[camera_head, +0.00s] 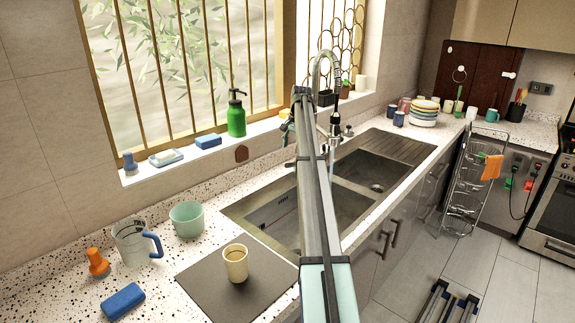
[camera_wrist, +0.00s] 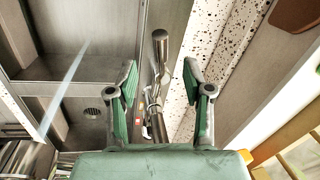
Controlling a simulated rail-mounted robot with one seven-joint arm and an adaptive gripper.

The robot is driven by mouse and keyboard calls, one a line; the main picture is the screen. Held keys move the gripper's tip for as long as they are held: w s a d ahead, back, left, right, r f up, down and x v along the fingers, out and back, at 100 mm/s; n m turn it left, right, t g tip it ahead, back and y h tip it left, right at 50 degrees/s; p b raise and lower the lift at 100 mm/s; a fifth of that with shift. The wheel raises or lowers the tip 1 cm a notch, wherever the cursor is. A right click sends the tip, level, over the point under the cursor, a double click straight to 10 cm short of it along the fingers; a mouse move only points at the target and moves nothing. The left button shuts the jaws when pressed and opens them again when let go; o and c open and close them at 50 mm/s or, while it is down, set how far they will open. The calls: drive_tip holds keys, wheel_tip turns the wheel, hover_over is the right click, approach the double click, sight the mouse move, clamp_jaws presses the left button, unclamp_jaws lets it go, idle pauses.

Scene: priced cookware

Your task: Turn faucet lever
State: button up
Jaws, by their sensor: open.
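The chrome faucet (camera_head: 323,60) rises in a tall arch behind the double sink (camera_head: 250,210), with a dark spray head hanging from it. My gripper (camera_wrist: 158,88) is open, with green-padded fingers. In the wrist view, a metal faucet part with a rounded end (camera_wrist: 161,45), apparently the lever, lies in the gap between the fingers. I see a gap on both sides, and cannot tell its depth relative to the fingertips. In the head view my arm crosses the sink and hides much of the faucet base; the gripper end (camera_head: 287,126) is small there.
The window sill holds a green soap bottle (camera_head: 236,115) and a blue sponge (camera_head: 208,141). A cup (camera_head: 235,263) stands on a dark mat at the front. A measuring jug (camera_head: 133,243) and a mint bowl (camera_head: 187,220) are left of the sink. Bowls (camera_head: 424,112) stand beyond the drainboard.

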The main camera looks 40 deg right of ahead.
sight(288, 166)
drive_tip(key=f+p, duration=0.1)
drive_tip(key=f, duration=0.2)
drive_tip(key=w+f, duration=0.1)
drive_tip(key=f, duration=0.3)
drive_tip(key=w+f+p, duration=0.1)
drive_tip(key=f, duration=0.2)
drive_tip(key=shift+a+f+p, duration=0.25)
drive_tip(key=shift+a+p, duration=0.05)
drive_tip(key=shift+a, duration=0.05)
drive_tip(key=shift+s, duration=0.1)
clamp_jaws()
